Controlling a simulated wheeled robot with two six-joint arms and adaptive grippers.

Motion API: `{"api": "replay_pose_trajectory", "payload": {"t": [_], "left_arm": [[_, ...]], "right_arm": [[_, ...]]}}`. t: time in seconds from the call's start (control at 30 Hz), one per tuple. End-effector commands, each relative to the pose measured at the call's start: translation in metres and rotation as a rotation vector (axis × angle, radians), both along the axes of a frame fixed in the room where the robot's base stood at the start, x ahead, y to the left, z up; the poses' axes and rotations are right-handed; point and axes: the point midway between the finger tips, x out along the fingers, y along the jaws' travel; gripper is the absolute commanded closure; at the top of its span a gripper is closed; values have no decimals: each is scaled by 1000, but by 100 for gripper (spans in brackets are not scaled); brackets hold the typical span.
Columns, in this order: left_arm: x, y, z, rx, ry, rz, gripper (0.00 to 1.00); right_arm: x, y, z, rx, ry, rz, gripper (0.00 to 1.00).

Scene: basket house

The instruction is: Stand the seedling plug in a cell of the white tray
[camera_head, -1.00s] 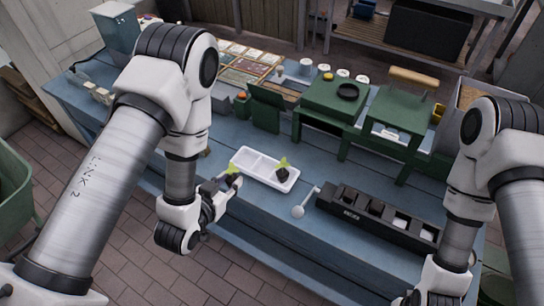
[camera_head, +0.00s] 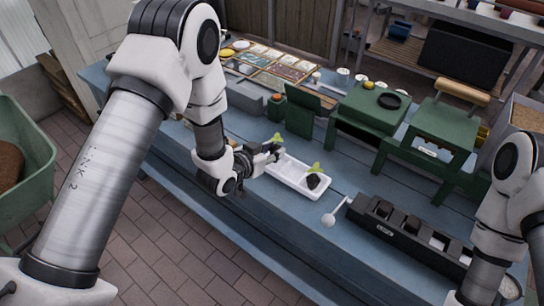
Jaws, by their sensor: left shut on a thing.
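The white tray (camera_head: 290,172) lies on the blue bench, with long open cells. A dark seedling plug with green leaves (camera_head: 316,180) stands in its right part. My left gripper (camera_head: 273,153) is at the tray's left end, shut on another seedling plug. Its green leaf (camera_head: 277,138) shows just above the fingers; its dark root part is mostly hidden by the fingers. I cannot tell whether this plug touches the tray. My right arm is at the lower right edge; its gripper is out of the picture.
A white round-headed tool (camera_head: 329,219) lies right of the tray, beside a black row of pots (camera_head: 408,228). Green stands (camera_head: 372,112) and a green upright board (camera_head: 300,112) stand behind. The bench's front strip is clear.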

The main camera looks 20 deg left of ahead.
Motion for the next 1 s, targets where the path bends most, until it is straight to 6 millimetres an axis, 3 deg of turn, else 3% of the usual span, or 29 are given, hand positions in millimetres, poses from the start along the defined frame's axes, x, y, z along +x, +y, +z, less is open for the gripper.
{"api": "replay_pose_trajectory", "payload": {"t": [0.2, 0.57, 0.6, 0.63, 1.0], "left_arm": [[3, 0, -33, 0, 2, 0, 92], [3, 0, -41, 0, 0, 0, 92], [2, 0, -39, 0, 0, 0, 54], [3, 0, -39, 0, 0, 0, 43], [2, 0, -33, 0, 0, 0, 43]], "right_arm": [[0, 0, 9, 0, 0, 0, 100], [0, 0, 3, 0, 0, 0, 100], [0, 0, 5, 0, 0, 0, 100], [0, 0, 5, 0, 0, 0, 100], [0, 0, 10, 0, 0, 0, 100]]}}
